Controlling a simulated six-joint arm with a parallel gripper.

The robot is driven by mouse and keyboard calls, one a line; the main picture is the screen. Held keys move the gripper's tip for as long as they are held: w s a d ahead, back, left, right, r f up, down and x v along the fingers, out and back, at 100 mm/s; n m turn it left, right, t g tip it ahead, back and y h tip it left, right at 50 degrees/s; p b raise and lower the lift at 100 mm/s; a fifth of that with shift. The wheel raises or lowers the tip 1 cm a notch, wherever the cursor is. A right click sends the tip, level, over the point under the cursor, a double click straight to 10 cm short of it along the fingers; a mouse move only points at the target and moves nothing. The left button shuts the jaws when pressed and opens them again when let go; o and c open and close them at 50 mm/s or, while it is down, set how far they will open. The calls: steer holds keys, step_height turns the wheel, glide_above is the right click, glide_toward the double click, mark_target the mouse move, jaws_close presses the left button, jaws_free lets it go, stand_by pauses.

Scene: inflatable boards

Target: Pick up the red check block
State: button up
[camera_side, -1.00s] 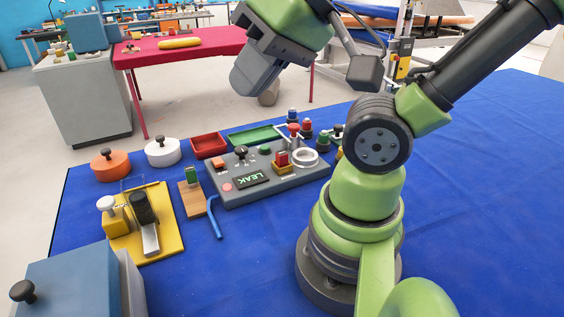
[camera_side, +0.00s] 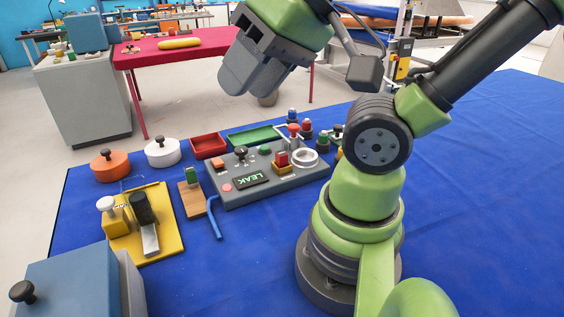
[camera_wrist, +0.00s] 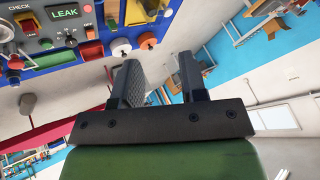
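The red check block (camera_side: 281,158) stands in a yellow holder (camera_side: 284,168) on the grey control panel (camera_side: 231,198). My gripper (camera_side: 240,82) is tilted in the air, up and left of the panel in the side view and well apart from the block. In the wrist view its two fingers (camera_wrist: 158,75) stand apart with nothing between them.
The panel also carries a LEAK display (camera_side: 252,179), a white ring (camera_side: 305,157) and knobs. A red tray (camera_side: 208,147) and green tray (camera_side: 256,134) lie behind it. A wooden stand (camera_side: 193,203) and blue hose (camera_side: 215,222) are left. The blue mat is clear at right.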

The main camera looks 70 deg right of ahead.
steer(key=shift+o, duration=1.1)
steer(key=m+g+h, duration=0.2)
steer(key=m+g, duration=0.3)
steer(key=g, duration=0.2)
glide_toward(280, 153)
steer(key=shift+w+a, duration=0.1)
steer(key=shift+a, duration=0.05)
steer(key=f, duration=0.4)
steer(key=shift+d+f, duration=0.2)
steer(key=shift+f, duration=0.1)
steer(key=shift+w+d+f, duration=0.1)
steer(key=shift+d+f, duration=0.05)
steer(key=shift+f, duration=1.3)
steer(key=shift+d+f, duration=0.15)
steer(key=shift+f, duration=1.35)
jaws_close()
